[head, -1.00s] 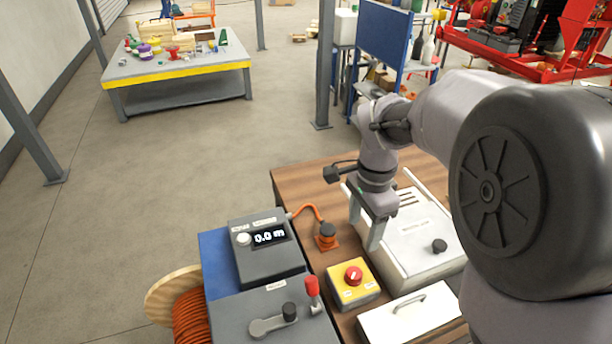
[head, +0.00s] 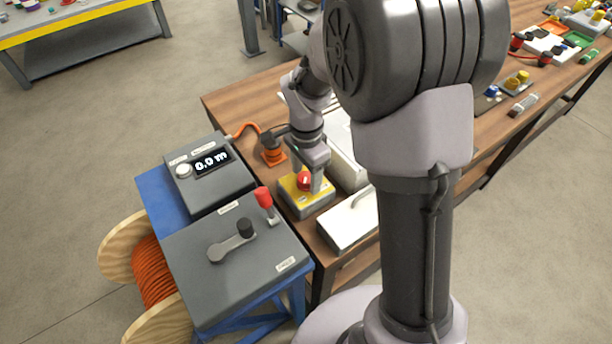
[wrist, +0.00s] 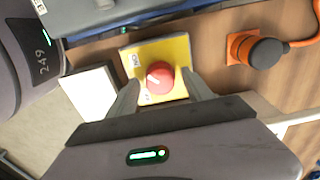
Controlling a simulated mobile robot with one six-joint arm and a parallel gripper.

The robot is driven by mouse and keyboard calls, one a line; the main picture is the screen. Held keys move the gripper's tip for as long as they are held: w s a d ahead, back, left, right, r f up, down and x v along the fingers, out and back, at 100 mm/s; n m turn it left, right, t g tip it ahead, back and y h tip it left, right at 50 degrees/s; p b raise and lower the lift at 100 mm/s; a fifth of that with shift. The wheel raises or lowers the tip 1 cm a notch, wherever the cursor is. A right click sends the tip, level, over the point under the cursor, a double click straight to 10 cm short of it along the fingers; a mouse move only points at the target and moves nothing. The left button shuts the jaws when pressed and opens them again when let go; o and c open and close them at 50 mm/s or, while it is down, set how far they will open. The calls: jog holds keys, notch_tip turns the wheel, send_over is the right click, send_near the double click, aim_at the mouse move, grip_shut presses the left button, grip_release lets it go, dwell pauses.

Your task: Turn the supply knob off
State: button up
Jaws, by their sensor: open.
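The red knob (head: 304,181) sits on top of a yellow-topped box (head: 318,205) on the wooden bench. In the wrist view the knob (wrist: 160,77) is round with a white mark, and labels show on the yellow face (wrist: 178,50). My gripper (head: 309,178) points down at this box. In the wrist view its two fingers (wrist: 162,92) are apart, one on each side of the knob, with nothing held. Whether the fingers touch the knob cannot be told. In the head view a finger partly hides the knob.
An orange connector (head: 272,152) stands behind the box. A white box with a handle (head: 347,224) is close on the right. A red-tipped lever (head: 264,198) and a grey crank unit (head: 200,270) stand left. A display unit (head: 210,172) reads 0.0 m.

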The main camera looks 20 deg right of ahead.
jog(key=shift+c, duration=0.5)
grip_shut()
jog(key=shift+r, duration=0.1)
jog(key=n+p, duration=0.2)
jog(key=n, duration=0.2)
jog(key=shift+r, duration=0.1)
jog(key=n+p, duration=0.2)
jog(key=n, duration=0.2)
jog(key=shift+n, duration=0.3)
jog(key=n+p, duration=0.2)
jog(key=n, duration=0.2)
jog(key=shift+n, duration=0.3)
jog(key=shift+n+p, duration=0.8)
jog(key=shift+n, duration=1.5)
